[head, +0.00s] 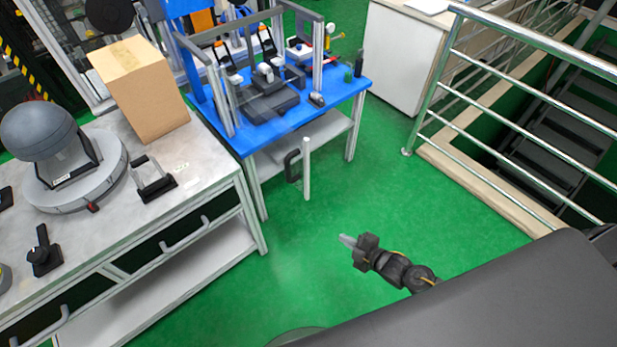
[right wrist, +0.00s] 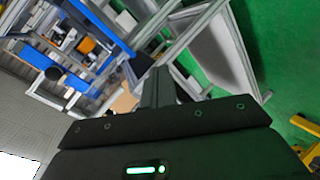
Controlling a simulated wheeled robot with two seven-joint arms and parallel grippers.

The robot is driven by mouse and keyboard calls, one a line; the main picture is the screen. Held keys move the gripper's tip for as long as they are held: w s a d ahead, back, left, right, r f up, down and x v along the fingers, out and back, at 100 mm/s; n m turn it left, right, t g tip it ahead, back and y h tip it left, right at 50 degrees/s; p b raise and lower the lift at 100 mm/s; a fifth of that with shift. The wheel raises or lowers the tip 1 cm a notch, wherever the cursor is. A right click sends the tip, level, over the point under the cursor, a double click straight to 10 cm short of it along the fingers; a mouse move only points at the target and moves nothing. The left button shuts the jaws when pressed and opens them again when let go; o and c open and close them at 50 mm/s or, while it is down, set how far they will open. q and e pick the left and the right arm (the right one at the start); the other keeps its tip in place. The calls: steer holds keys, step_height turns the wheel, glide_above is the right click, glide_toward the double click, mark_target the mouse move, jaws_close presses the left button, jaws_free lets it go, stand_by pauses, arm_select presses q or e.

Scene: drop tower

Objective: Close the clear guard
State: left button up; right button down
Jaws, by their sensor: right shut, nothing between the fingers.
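The clear guard (head: 306,170) is hard to see because it is transparent. Its pale upright edge bar and black handle (head: 291,166) stand out in front of the blue table, so it appears swung open toward me. Its pane seems to run back to the left post of the aluminium frame (head: 226,100). My right gripper (head: 346,240) is over the green floor, below and right of the handle and apart from it. Its fingers are shut and empty; they also show in the right wrist view (right wrist: 158,85). My left gripper is not in view.
The blue table (head: 330,98) carries a black fixture (head: 268,100) inside the frame. A grey workbench (head: 200,185) with a cardboard box (head: 145,90) stands left. A metal railing (head: 500,110) borders a stairwell at right. Green floor is free between them.

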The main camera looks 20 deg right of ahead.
mark_target(291, 179)
steer(key=w+a+r+n+t+y+p, duration=0.1)
steer(key=a+r+n+y, duration=0.25)
steer(key=r, duration=0.65)
steer(key=w+a+r+n+t+y, duration=0.1)
steer(key=a+r+n+y, duration=0.3)
steer(key=r, duration=0.5)
steer(key=shift+n+h, duration=0.55)
steer(key=shift+h, duration=0.2)
steer(key=w+p, duration=0.1)
steer(key=w, duration=0.2)
steer(key=w+a+p, duration=0.1)
steer(key=w, duration=0.2)
steer(key=w+a+p, duration=0.1)
steer(key=w+p, duration=0.1)
steer(key=w, duration=0.1)
steer(key=shift+w+a+r, duration=0.15)
steer(key=shift+r, duration=0.05)
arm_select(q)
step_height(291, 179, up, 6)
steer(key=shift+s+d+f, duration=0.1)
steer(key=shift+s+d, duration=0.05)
arm_select(e)
steer(key=shift+w+d+f, duration=0.1)
steer(key=shift+w+d, duration=0.05)
steer(key=shift+d, duration=0.35)
